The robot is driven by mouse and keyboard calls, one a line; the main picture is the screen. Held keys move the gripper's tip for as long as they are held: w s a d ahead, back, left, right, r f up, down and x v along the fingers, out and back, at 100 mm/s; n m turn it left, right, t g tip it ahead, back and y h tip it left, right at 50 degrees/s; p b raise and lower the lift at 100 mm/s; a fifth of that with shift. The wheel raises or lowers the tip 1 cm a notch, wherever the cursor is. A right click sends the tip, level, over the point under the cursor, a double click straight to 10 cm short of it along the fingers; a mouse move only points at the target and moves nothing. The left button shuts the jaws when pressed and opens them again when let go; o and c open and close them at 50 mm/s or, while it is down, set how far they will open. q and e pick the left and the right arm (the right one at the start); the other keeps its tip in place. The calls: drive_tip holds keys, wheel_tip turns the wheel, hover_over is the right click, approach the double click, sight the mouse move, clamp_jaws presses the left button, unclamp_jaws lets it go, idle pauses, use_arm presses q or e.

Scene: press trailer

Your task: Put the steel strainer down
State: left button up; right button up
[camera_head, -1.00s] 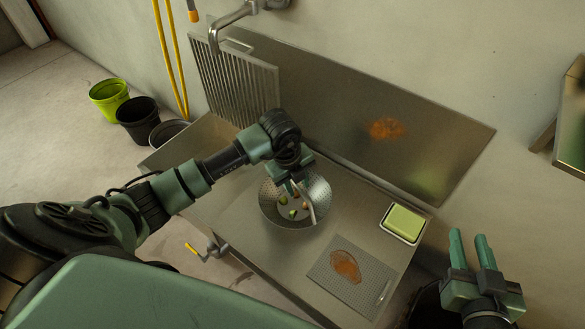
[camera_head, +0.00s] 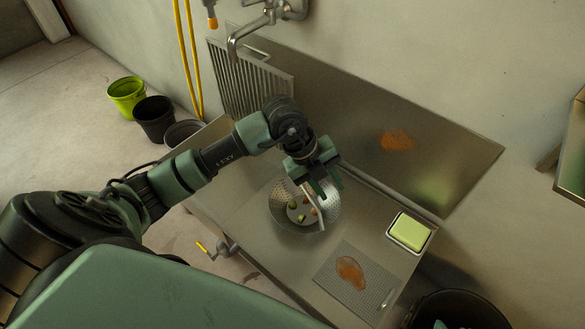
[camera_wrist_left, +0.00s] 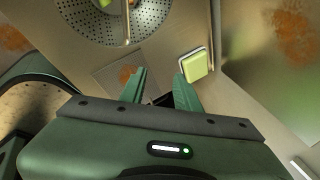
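The steel strainer (camera_head: 279,214) is a perforated metal bowl with several green and brownish pieces in it. It stands on the steel counter in the head view, with its handle bar across the right part of the bowl. It also shows at the top of the left wrist view (camera_wrist_left: 85,22). My left gripper (camera_head: 326,186) is open and empty, above and to the right of the strainer's back rim. Its two green fingers (camera_wrist_left: 160,88) are spread apart with nothing between them in the left wrist view. My right gripper is out of view.
A green block in a tray (camera_head: 409,232) sits at the counter's right end. A grey mat (camera_head: 345,286) with a brown patch lies at the front. A ribbed steel rack (camera_head: 250,82) and a faucet (camera_head: 243,36) are behind. Buckets (camera_head: 154,119) stand on the floor at left.

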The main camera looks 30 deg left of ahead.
use_arm(q)
drive_tip(key=s+d+r+m+t+h, duration=0.1)
drive_tip(key=d+r+h, duration=0.3)
drive_tip(key=d, duration=0.2)
drive_tip(key=s+d+r+m+h, duration=0.1)
drive_tip(key=d+r+h, duration=0.2)
drive_tip(key=d, duration=0.4)
wheel_tip(320, 180, up, 15)
drive_tip(key=n+t+h, duration=0.6)
drive_tip(key=t, duration=0.3)
drive_tip(key=w+a+r+n+t+y, duration=0.1)
drive_tip(key=w+a+n+t+y, duration=0.3)
drive_tip(key=a+n+t+y, duration=0.5)
drive_tip(key=a+f+n+g+y, duration=0.3)
drive_tip(key=a+f+n+y, duration=0.4)
drive_tip(key=f+n+y, duration=0.15)
drive_tip(key=s+d+f+n+g, duration=0.1)
drive_tip(key=s+f+n+g, duration=0.1)
drive_tip(key=s+f+g, duration=0.9)
drive_tip(key=s+f+h, duration=0.1)
drive_tip(key=s+f, duration=0.5)
drive_tip(key=f, duration=0.1)
drive_tip(key=shift+d+f+g, duration=0.15)
drive_tip(key=shift+f+g, duration=0.15)
drive_tip(key=shift+g, duration=0.1)
